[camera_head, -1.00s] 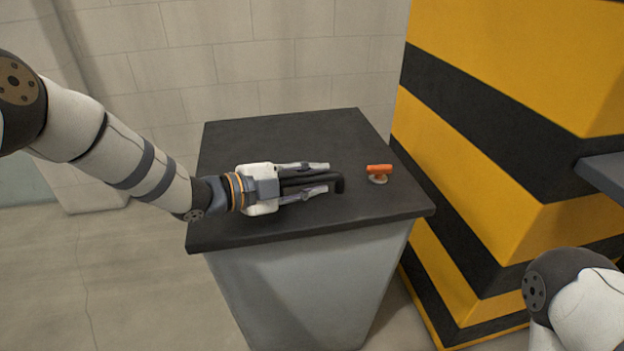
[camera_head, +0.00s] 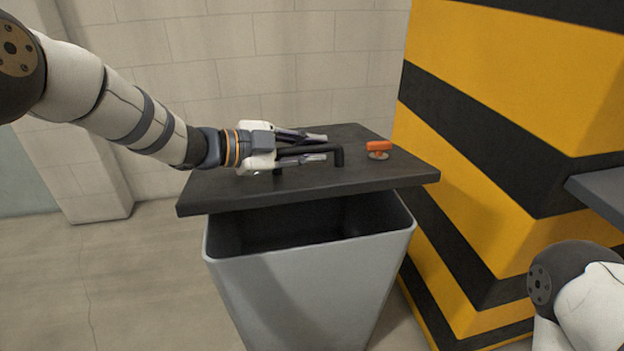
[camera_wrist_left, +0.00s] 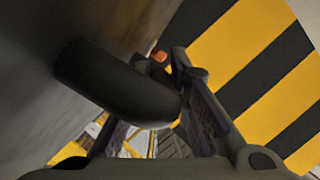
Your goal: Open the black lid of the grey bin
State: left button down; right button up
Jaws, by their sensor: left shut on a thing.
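The grey bin (camera_head: 310,285) stands in the middle of the head view, with its dark inside showing along the front. Its black lid (camera_head: 365,178) is raised off the front rim. My left gripper (camera_head: 318,146) is shut on the black bar handle (camera_head: 338,154) on top of the lid. In the left wrist view the handle (camera_wrist_left: 115,85) lies across the fingers (camera_wrist_left: 190,100). An orange piece on a pale round base (camera_head: 378,149) sits on the lid to the right of the handle. My right arm shows at the lower right, but its gripper is out of view.
A yellow and black striped pillar (camera_head: 480,130) stands close to the right of the bin. A pale block wall (camera_head: 250,60) is behind it. A dark ledge (camera_head: 600,190) juts in at the right edge. The floor (camera_head: 130,280) at left is clear.

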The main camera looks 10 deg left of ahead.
pick_arm(q)
jog(key=w+a+r+n+g+b, duration=0.1)
jog(key=w+a+r+n+b, duration=0.1)
jog(key=w+r, duration=0.5)
jog(key=shift+w+a+r+b, duration=0.35)
jog(key=shift+r+b, duration=0.25)
jog(key=shift+r, duration=1.7)
pick_arm(e)
jog(key=shift+g, duration=0.4)
jog(key=shift+s+x, duration=0.2)
jog(key=shift+x, duration=0.8)
jog(key=shift+s+x, duration=0.2)
jog(key=shift+x, duration=0.8)
jog(key=shift+r, duration=0.2)
pick_arm(q)
jog(key=c, duration=1.8)
grip_release()
jog(key=shift+s+r, duration=0.1)
jog(key=v, duration=1.2)
